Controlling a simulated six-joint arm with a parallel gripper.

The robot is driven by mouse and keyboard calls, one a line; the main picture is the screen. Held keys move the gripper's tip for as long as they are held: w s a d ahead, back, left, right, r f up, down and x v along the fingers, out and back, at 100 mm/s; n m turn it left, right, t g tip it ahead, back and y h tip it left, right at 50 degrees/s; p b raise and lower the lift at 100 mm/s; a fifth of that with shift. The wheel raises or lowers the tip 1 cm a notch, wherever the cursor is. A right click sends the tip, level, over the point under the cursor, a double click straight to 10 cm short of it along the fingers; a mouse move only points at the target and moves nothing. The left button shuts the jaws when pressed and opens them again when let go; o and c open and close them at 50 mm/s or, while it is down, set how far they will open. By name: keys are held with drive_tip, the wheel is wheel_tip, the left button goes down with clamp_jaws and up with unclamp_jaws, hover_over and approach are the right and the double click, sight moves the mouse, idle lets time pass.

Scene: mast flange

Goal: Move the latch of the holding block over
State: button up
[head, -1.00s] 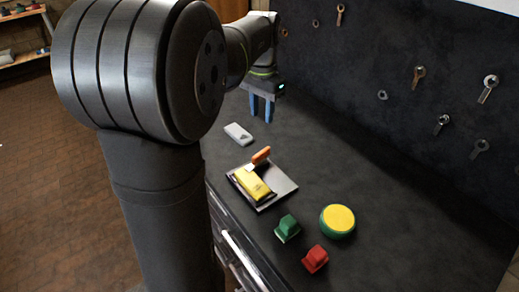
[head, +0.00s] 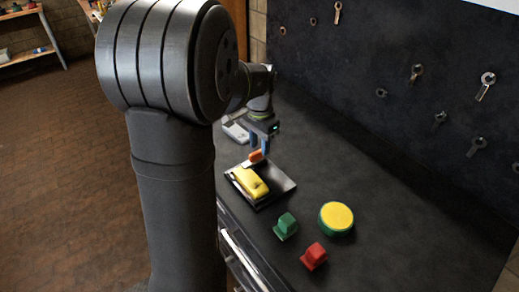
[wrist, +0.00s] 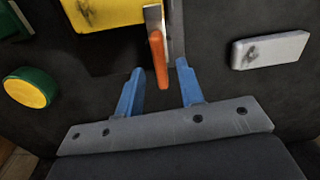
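The holding block is a yellow block (head: 249,182) on a flat metal plate (head: 282,188), seen in the head view. Its latch has an orange handle (head: 256,156) at the block's far end. In the wrist view the yellow block (wrist: 108,12) is at the top, and the orange handle (wrist: 158,55) points down beside it. My gripper (wrist: 160,68) is open, with its blue fingertips on either side of the handle in the picture. I cannot tell whether the handle is at fingertip depth or touched. In the head view my gripper (head: 260,144) is just above the handle.
A light grey block (head: 235,131) lies behind the plate. Green (head: 286,226) and red (head: 314,257) blocks and a yellow-topped green round thing (head: 336,218) stand in front. Wrenches (head: 487,86) hang on the dark back panel. The right of the bench is clear.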

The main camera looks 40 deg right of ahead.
sight(256, 157)
drive_tip(key=shift+f, duration=1.3)
clamp_jaws()
drive_tip(key=shift+m, duration=0.8)
unclamp_jaws()
